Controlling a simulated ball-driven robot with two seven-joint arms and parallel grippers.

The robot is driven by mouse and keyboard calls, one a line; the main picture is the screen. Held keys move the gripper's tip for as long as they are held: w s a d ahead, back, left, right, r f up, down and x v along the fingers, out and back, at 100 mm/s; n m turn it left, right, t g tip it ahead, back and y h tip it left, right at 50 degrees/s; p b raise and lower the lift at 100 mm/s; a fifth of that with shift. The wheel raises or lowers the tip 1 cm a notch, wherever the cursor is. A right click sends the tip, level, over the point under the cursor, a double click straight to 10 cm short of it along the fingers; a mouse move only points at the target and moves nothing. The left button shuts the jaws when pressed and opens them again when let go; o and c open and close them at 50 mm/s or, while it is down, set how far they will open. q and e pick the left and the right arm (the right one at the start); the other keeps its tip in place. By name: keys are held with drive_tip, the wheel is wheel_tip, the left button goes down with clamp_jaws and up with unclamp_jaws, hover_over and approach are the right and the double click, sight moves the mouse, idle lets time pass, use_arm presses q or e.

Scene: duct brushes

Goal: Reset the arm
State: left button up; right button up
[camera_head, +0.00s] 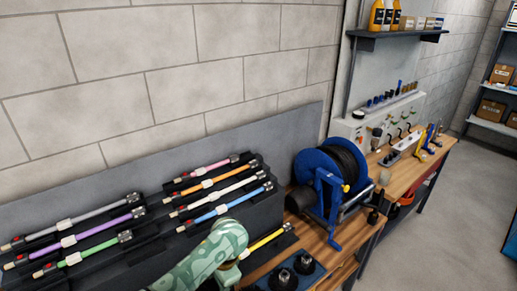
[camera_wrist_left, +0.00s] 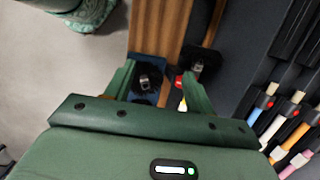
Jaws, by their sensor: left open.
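My left gripper (camera_wrist_left: 160,76) is open in the left wrist view, its two green fingers apart with nothing held between them. Beyond the fingers are a black round brush head (camera_wrist_left: 148,84) on a blue mat and another dark piece (camera_wrist_left: 198,66). Part of a yellow rod with a red piece (camera_wrist_left: 180,88) shows between the fingers. In the head view my green patterned left arm (camera_head: 212,256) reaches over the bench front; its fingers are hidden there. My right gripper is in neither view.
Several coloured rods lie on dark stepped racks, including a blue rod (camera_head: 215,213) and a yellow rod (camera_head: 262,243) close to my arm. A blue hose reel (camera_head: 325,190) stands to the right. Black brush heads (camera_head: 304,263) sit on a blue mat (camera_head: 318,271) at the front.

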use_arm(q)
drive_tip(key=s+f+t+h, duration=0.2)
drive_tip(key=s+t, duration=0.1)
drive_tip(key=s, duration=0.5)
drive_tip(key=s+a+r+n+t+y, duration=0.2)
drive_tip(key=s+a+r, duration=0.4)
drive_tip(key=a, duration=0.3)
drive_tip(key=s+a+r+n+t+y, duration=0.1)
drive_tip(key=s+a+r+t+y, duration=0.1)
drive_tip(key=s+a+r, duration=0.55)
drive_tip(key=s+d+f+n+g+h+b, duration=0.15)
drive_tip(key=f+b, duration=0.65)
drive_tip(key=f, duration=1.5)
drive_tip(key=s+d+f+g+h+b, duration=0.2)
drive_tip(key=f+b, duration=0.6)
drive_tip(key=f, duration=1.5)
drive_tip(key=s+f+n+g+b, duration=0.1)
drive_tip(key=s+f+b, duration=0.4)
drive_tip(key=s+f, duration=0.4)
drive_tip(key=s+f+n+g+h+b, duration=0.1)
drive_tip(key=s+f+b, duration=0.5)
drive_tip(key=s+f, duration=0.4)
wheel_tip(320, 180, down, 6)
drive_tip(key=shift+a, duration=0.45)
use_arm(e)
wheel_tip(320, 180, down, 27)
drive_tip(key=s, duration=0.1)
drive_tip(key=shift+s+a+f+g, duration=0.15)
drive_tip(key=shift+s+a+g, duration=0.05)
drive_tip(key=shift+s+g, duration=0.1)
